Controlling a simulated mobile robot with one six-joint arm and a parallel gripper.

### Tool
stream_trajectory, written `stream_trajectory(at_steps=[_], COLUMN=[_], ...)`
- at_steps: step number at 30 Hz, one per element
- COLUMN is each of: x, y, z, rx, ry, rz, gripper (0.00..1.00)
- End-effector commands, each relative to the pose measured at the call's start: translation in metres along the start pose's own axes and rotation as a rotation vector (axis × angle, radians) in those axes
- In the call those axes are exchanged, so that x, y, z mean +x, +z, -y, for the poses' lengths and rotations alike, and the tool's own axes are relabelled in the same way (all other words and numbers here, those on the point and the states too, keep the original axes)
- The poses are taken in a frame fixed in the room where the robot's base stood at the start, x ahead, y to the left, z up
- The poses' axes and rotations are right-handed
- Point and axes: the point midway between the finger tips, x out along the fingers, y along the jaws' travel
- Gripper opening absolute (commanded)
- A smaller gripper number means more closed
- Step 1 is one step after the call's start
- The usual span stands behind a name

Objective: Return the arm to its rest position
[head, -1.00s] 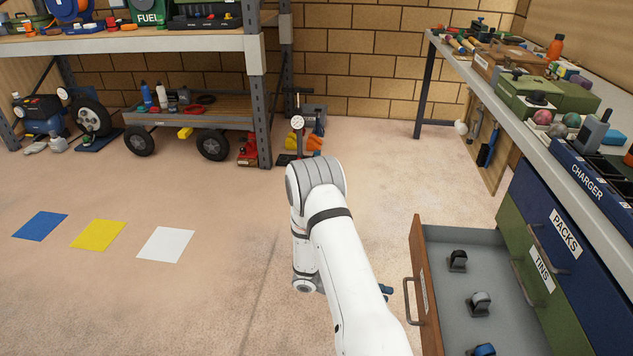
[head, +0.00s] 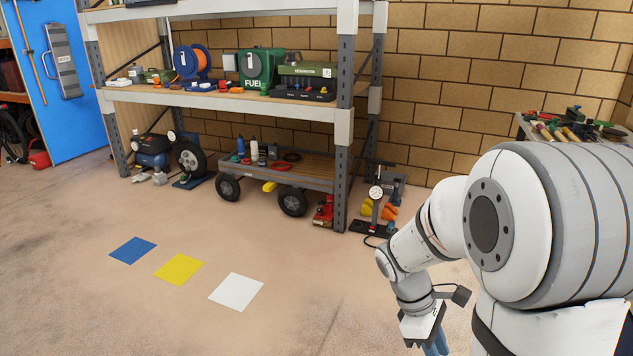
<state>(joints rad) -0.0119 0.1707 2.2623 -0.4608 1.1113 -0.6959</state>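My white arm (head: 570,190) fills the right side of the head view, its big grey-banded joint close to the camera. The forearm bends down to my gripper (head: 436,346), which points at the floor near the bottom edge. Its bluish fingers are small and partly cut off by the frame, so I cannot tell whether they are open or shut. I see no object clearly held. The gripper hangs over bare floor, right of the white floor square (head: 236,291).
A yellow square (head: 179,269) and a blue square (head: 133,250) lie on the floor. A shelf rack (head: 220,104) stands behind, with a cart (head: 276,177) under it. A pump with a gauge (head: 375,205) stands by the rack's post. A workbench end shows behind my arm.

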Motion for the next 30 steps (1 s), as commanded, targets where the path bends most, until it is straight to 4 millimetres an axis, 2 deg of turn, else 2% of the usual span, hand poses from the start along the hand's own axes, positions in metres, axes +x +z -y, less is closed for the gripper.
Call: stream_trajectory(at_steps=[1,3,9,15,21,30], x=[-0.024,-0.044,-0.098,-0.139,-0.155,-0.155], y=[0.012,0.019,0.040,0.055,0.060,0.060], z=[0.010,0.024,0.061,0.091,0.105,0.106], rx=[0.090,0.217,0.573,0.856,0.989,1.004], ry=[0.015,0.021,0.005,-0.055,-0.104,-0.111], rz=[-0.061,-0.143,-0.389,-0.603,-0.706,-0.717], gripper=[0.27,0.27,0.27,0.27,0.27,0.27])
